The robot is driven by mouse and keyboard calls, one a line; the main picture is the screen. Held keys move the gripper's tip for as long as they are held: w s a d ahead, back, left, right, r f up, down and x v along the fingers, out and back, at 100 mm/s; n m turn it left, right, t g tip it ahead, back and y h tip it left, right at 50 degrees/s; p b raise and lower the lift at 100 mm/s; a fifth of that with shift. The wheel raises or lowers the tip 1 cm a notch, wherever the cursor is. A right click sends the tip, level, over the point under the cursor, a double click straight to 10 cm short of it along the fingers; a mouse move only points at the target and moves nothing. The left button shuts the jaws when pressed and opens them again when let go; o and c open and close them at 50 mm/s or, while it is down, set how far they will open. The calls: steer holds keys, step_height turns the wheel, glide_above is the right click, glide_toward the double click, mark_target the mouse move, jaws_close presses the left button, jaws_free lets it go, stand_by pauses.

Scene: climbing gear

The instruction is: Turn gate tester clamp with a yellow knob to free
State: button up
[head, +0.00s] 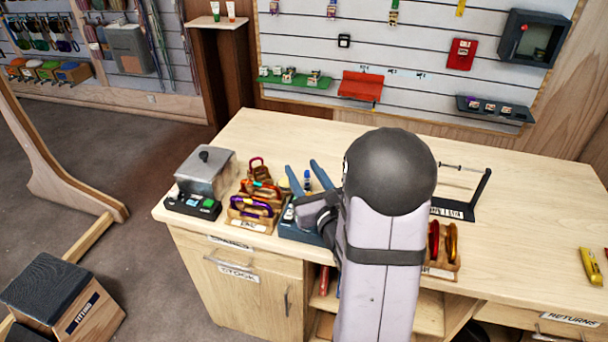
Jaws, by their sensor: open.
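A blue fixture (294,183) with two upright blue arms stands on the wooden bench, left of my arm; it may be the gate tester clamp. A small blue and yellow part shows between its arms, but I cannot make out a yellow knob or its setting. My gripper (302,212) is open, low over the front of this fixture. My arm hides much of the fixture's right side, and I cannot tell whether the fingers touch anything.
The right bench top is mostly clear.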

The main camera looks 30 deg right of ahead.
steer(key=shift+r+p, duration=2.25)
steer(key=shift+r, duration=0.55)
